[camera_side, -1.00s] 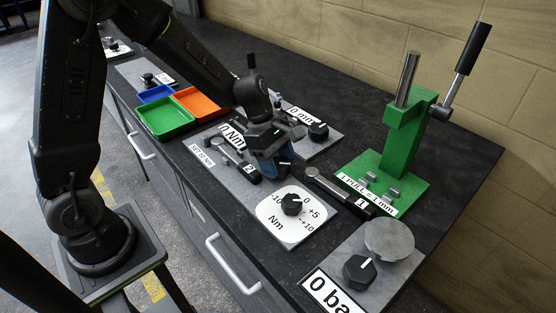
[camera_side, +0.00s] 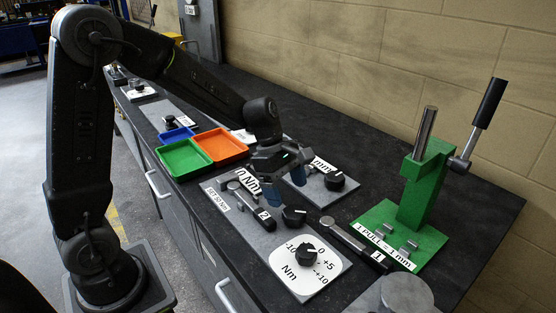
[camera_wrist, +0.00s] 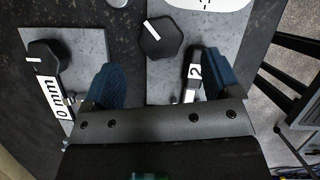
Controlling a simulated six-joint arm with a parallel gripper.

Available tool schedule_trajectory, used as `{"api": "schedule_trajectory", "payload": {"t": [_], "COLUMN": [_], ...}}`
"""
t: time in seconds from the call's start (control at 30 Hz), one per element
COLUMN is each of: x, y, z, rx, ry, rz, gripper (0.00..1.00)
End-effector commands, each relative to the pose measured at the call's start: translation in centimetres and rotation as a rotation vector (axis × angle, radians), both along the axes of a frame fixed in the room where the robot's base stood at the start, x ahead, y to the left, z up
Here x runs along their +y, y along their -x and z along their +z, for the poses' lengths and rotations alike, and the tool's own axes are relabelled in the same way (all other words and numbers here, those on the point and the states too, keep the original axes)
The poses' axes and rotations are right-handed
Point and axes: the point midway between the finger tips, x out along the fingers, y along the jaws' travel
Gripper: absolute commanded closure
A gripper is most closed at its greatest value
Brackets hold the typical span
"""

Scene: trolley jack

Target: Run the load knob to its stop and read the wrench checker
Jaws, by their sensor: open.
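The wrench checker is a grey plate with a black knob (camera_side: 293,217) and a white sign (camera_side: 247,181) reading 0 Nm, its left part partly hidden. I take this knob as the load knob; in the wrist view it is hexagonal with a white pointer line (camera_wrist: 158,36). My gripper (camera_side: 281,190) is open and empty, its blue fingers above and behind the knob, apart from it. In the wrist view the knob lies ahead of the gap between my fingers (camera_wrist: 160,82). Wrench 2 (camera_side: 262,222) lies beside it on the plate.
A white Nm dial (camera_side: 295,272) with its own knob stands in front. Wrench 1 (camera_side: 352,242) and a green press (camera_side: 423,185) stand to the right. A 0 mm plate with a knob (camera_side: 334,181) is behind. Green (camera_side: 184,160) and orange (camera_side: 220,148) trays lie left.

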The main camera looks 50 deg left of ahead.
Motion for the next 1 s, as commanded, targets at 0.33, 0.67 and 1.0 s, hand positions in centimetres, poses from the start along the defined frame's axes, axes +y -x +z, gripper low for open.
{"api": "schedule_trajectory", "payload": {"t": [0.33,0.67,1.0], "x": [2.5,3.0,2.5], "y": [0.5,0.7,1.6], "z": [6.3,7.6,7.6], "rx": [-0.004,0.001,0.002], "ry": [-0.001,0.0,-0.011], "rz": [0.002,0.0,0.151], "gripper": [0.17,0.17,0.17]}}
